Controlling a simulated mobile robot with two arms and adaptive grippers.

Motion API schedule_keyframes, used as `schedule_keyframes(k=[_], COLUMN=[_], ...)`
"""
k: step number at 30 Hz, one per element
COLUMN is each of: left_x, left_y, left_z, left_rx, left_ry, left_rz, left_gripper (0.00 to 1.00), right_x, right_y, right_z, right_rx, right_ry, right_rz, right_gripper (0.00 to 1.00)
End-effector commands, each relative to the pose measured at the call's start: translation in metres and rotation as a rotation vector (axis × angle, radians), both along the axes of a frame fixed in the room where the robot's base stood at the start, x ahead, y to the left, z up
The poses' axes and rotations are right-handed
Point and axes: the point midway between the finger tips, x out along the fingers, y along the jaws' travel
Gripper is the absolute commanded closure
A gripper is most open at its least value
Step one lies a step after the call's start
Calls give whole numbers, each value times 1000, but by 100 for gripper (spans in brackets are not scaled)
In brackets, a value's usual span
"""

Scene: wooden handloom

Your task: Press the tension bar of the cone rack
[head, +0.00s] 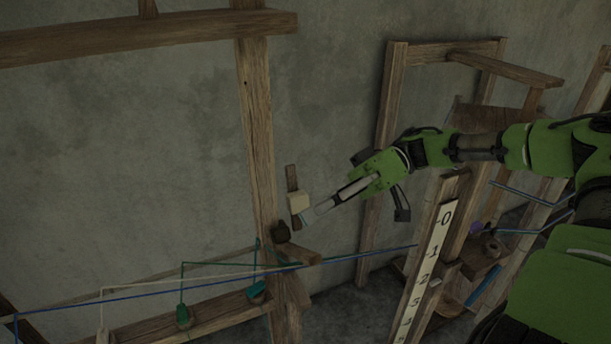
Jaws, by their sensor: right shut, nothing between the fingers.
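The cone rack (220,308) is at the lower left, a wooden frame with a tall post (257,130). It carries small thread cones, among them a green one (183,316) and a teal one (257,292). A short upright wooden bar with a pale block (299,203) shows beside the post; I cannot tell for sure whether it is the tension bar. My right gripper (319,208) reaches in from the right, shut and empty, its fingertips close to the block's right side. I cannot tell whether they touch. My left gripper is not in view.
A numbered white scale (425,265) on a wooden upright stands right of the rack. Another wooden frame (392,95) is behind my right arm. Blue thread (345,257) runs across below the gripper. Bare grey wall (130,150) fills the left.

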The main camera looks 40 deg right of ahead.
Motion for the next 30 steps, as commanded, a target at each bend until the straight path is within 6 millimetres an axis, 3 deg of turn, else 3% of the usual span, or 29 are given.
schedule_keyframes(k=[14, 24, 30], left_x=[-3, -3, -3], left_y=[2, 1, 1], left_z=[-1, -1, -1], left_rx=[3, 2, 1], left_ry=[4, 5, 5], left_rz=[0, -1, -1], left_gripper=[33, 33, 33], right_x=[1, 0, 0], right_y=[0, 0, 0], right_z=[8, 68, 93], right_rx=[-2, -4, -2], right_ry=[-4, -6, -4], right_rz=[0, -1, -1], right_gripper=[100, 100, 100])
